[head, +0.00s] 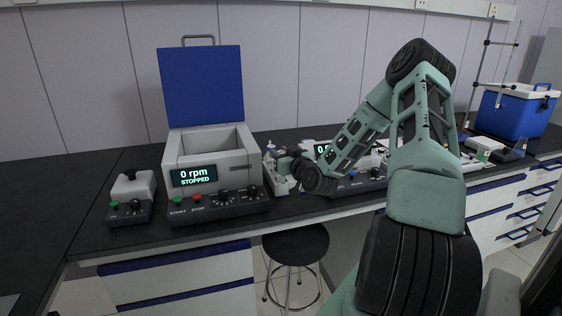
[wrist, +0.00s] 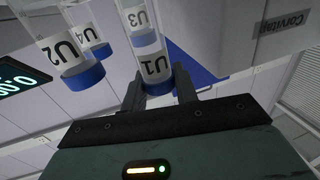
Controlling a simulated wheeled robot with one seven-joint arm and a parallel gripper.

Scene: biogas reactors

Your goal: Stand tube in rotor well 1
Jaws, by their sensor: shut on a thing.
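The tube labelled U1 (wrist: 154,62) is between the two dark fingers of my gripper (wrist: 158,88), which is shut on it. The wrist view looks upside down. Tubes U2 (wrist: 66,50), U4 (wrist: 93,36) and U3 (wrist: 135,17) are close by. In the head view my gripper (head: 277,163) is low over a white rack (head: 283,186), right of the centrifuge (head: 211,160). Whether U1 is clear of the rack cannot be told. The centrifuge's blue lid (head: 202,86) is up, and its display reads 0 rpm, STOPPED. The rotor and its wells are hidden inside.
A small mixer-like device (head: 131,197) stands left of the centrifuge. Another device with a display (head: 368,181) stands partly behind my arm. A blue cooler (head: 517,108) is at the far right. A stool (head: 296,246) stands before the bench. The bench's left end is clear.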

